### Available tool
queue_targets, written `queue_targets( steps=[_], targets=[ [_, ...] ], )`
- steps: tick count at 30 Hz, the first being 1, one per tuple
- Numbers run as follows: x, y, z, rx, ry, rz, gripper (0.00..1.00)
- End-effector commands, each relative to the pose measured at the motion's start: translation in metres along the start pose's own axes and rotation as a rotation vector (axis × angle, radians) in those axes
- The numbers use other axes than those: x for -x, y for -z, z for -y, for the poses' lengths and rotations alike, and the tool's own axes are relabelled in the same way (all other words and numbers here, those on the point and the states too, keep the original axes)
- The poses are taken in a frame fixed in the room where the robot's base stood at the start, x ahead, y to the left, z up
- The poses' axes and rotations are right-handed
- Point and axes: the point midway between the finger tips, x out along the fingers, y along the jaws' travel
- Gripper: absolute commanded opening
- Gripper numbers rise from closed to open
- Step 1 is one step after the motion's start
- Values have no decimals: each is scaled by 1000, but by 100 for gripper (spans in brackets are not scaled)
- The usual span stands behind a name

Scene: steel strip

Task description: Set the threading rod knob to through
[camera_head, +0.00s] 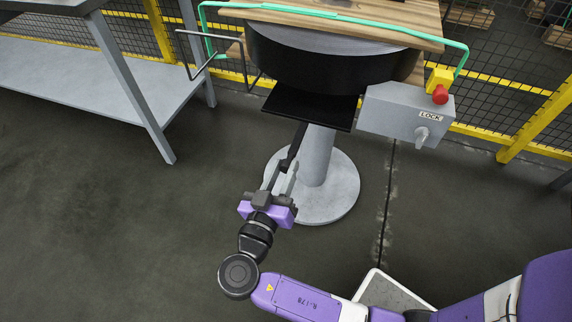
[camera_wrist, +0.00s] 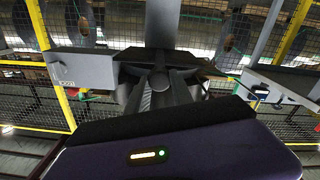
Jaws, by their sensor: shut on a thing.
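A grey box (camera_head: 400,112) carries a LOCK label (camera_head: 431,116) and a light grey knob (camera_head: 421,136). No "through" label is readable. My gripper (camera_head: 284,172) is low and left of the box, below the black plate (camera_head: 285,108), well apart from the knob. It is shut on the lower end of a dark rod (camera_head: 296,146) that slants up to the plate. In the wrist view my gripper's fingers (camera_wrist: 160,84) close together at the middle; the held part is hard to make out. The box (camera_wrist: 85,70) shows there at the left.
A round grey pedestal base (camera_head: 335,203) stands just right of my gripper. A black drum (camera_head: 325,65) and a green bar (camera_head: 300,14) are above. A red button (camera_head: 440,94) tops the box. A grey table (camera_head: 75,85) is left; the near floor is clear.

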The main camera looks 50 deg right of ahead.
Motion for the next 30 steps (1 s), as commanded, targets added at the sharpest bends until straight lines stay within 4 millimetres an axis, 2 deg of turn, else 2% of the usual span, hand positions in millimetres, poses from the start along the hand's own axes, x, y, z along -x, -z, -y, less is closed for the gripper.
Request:
queue_targets(
  steps=[3, 4, 7, 19, 30],
  targets=[
    [5, 0, 1, 1, 7, -3, 0],
    [5, 0, 1, 1, 7, -3, 29],
    [4, 0, 1, 1, 6, -2, 49],
    [8, 0, 1, 1, 5, -2, 49],
    [63, 1, 1, 0, 7, -3, 49]
  ],
)
